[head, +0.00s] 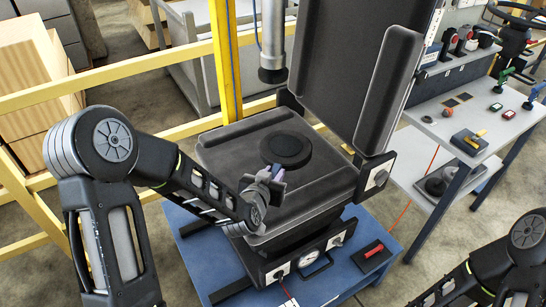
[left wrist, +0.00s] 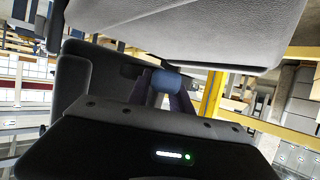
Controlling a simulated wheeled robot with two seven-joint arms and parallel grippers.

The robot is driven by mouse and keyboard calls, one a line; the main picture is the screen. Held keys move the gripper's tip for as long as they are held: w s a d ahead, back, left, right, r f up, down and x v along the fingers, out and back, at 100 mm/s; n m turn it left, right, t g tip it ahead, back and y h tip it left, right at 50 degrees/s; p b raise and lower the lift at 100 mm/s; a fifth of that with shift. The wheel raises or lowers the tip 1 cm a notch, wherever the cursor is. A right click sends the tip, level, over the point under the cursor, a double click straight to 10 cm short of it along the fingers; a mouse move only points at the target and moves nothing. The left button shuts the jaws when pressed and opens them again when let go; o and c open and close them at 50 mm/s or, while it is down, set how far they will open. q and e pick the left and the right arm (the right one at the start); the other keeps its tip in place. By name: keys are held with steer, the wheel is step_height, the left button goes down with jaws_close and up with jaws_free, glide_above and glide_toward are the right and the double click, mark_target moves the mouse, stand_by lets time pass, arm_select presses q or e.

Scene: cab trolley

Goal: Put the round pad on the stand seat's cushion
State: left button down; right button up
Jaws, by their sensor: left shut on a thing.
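The round pad (head: 286,149) is a thick black disc. In the head view it lies over the middle of the seat cushion (head: 224,150), a dark grey square. I cannot tell whether it touches the cushion. My left gripper (head: 271,175) is at the pad's near edge, low over the cushion, and shut on its blue grip. In the left wrist view the blue grip (left wrist: 167,82) sits between my left gripper's fingers (left wrist: 166,92); the pad's disc is not clear there. My right arm shows at lower right in the head view, but its gripper is out of frame.
The tall backrest (head: 335,60) rises behind the cushion. The stand is on a blue trolley (head: 355,280) with a gauge and a red-handled part. Yellow rails (head: 110,70) run behind and left. A side bench (head: 440,125) with small tools stands at right.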

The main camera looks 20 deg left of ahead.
mark_target(280, 163)
arm_select(q)
steer(key=shift+w+r, duration=0.1)
steer(key=shift+r, duration=0.05)
steer(key=w+r+b, duration=0.1)
steer(key=w+m+h+b, duration=0.1)
steer(key=w+r+m+h+b, duration=0.1)
steer(key=w+b, duration=0.1)
steer(key=shift+d+r, duration=0.3)
steer(key=shift+r, duration=0.05)
steer(key=shift+w+a+r+m+h+b, duration=0.4)
steer(key=shift+w+m+h+b, duration=0.1)
steer(key=shift+h+b, duration=0.3)
steer(key=shift+w+a+m+g+h+b, duration=0.15)
steer(key=shift+a+m+g+h+b, duration=0.2)
steer(key=shift+a+b, duration=0.3)
steer(key=a+b, duration=0.1)
steer(key=a, duration=0.1)
steer(key=a+f+b, duration=0.1)
steer(key=a, duration=0.2)
steer(key=a+b, duration=0.2)
steer(key=shift+w+a+f, duration=0.1)
steer(key=shift+a+f, duration=0.05)
steer(key=shift+a, duration=0.2)
